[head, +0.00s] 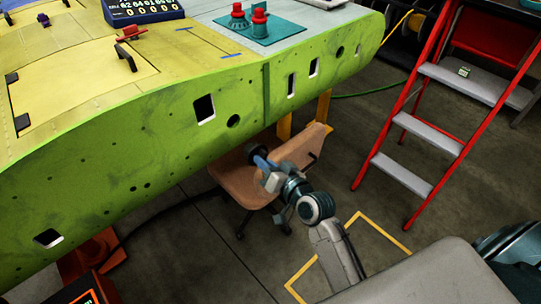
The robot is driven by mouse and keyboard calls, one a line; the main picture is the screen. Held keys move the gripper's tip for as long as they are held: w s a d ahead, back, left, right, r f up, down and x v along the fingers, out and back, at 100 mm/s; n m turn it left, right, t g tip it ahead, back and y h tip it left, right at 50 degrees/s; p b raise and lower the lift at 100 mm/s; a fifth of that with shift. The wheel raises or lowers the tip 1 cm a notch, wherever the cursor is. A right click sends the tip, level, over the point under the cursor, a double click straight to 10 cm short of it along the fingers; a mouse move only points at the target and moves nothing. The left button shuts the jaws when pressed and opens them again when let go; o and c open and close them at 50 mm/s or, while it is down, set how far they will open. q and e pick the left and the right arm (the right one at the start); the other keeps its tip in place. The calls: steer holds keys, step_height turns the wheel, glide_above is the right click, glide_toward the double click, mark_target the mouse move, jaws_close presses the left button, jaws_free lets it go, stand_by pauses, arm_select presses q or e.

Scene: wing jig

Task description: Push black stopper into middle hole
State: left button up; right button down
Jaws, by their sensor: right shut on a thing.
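A green wing panel (120,150) fills the left and upper part of the head view. A dark round hole (233,121) is in its side, between rectangular cut-outs. Another round hole (340,51) is farther up to the right. My right gripper (263,162) is shut on the black stopper (254,153), whose dark round end points toward the panel. In the picture it is below and right of the nearer round hole, apart from it. The exact gap to the panel cannot be told. My left gripper is not in view.
A brown chair (232,175) stands behind my right gripper, under the wing. A red stepladder (435,95) is at the right. Red parts (259,17) on a teal mat (285,29) and a dark display box (145,9) sit on the wing top.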

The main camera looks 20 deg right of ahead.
mark_target(262, 146)
steer(key=w, duration=0.2)
steer(key=w+d+f+y+b, duration=0.1)
steer(key=w+d+m+t+y+b, duration=0.1)
steer(key=w, duration=0.1)
steer(key=shift+w+f, duration=0.15)
steer(key=shift+w, duration=0.15)
steer(key=shift+w+b, duration=0.2)
steer(key=shift+b, duration=0.1)
steer(key=shift+w+a+r, duration=0.1)
steer(key=shift+w+r, duration=0.1)
steer(key=shift+w, duration=0.25)
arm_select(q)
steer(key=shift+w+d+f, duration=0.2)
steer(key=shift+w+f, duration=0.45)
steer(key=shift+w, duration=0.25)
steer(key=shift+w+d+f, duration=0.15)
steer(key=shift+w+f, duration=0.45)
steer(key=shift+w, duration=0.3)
arm_select(e)
steer(key=shift+x, duration=2.5)
arm_select(q)
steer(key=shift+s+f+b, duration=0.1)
steer(key=shift+b, duration=0.25)
arm_select(e)
steer(key=shift+w+a, duration=0.1)
steer(key=shift+w, duration=0.1)
